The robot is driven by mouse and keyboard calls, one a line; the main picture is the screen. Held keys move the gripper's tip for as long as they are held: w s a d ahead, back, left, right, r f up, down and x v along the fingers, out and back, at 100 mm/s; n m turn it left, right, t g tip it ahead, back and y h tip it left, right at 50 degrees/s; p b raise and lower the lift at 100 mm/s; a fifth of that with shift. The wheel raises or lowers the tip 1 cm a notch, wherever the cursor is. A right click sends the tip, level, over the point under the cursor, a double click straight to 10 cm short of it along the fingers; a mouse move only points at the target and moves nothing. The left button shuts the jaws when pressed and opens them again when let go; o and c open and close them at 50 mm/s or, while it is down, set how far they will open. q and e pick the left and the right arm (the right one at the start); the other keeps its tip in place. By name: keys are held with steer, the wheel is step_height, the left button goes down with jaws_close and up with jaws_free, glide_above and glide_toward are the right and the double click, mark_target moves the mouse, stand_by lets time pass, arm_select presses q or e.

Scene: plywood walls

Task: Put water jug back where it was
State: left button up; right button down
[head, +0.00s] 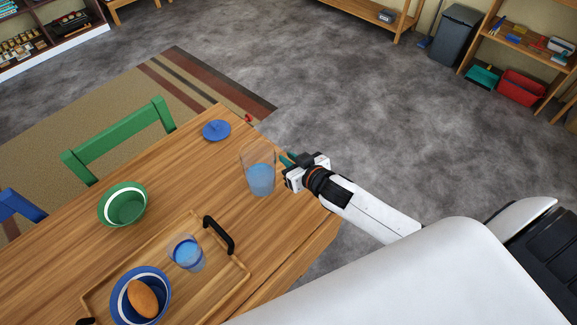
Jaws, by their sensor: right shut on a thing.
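The water jug (261,180) is clear, with blue water in its lower part, and looks upright over the right side of the wooden table (183,160). My right gripper (287,164) reaches in from the right and is shut at the jug's right side, where a small teal part shows. The fingers are partly hidden. I cannot tell whether the jug's base touches the table. My left gripper is not in view.
A wooden tray (232,287) holds a glass of water (187,253) and a blue bowl (122,311) with a brown roll. A green bowl (123,204) and a round blue lid-like disc (216,130) lie on the table. A green chair (118,140) stands behind.

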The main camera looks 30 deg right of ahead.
steer(key=shift+f, duration=1.45)
steer(key=shift+f, duration=0.15)
steer(key=c, duration=1.4)
jaws_free()
steer(key=shift+o, duration=0.2)
steer(key=v, duration=1.2)
steer(key=shift+b, duration=0.4)
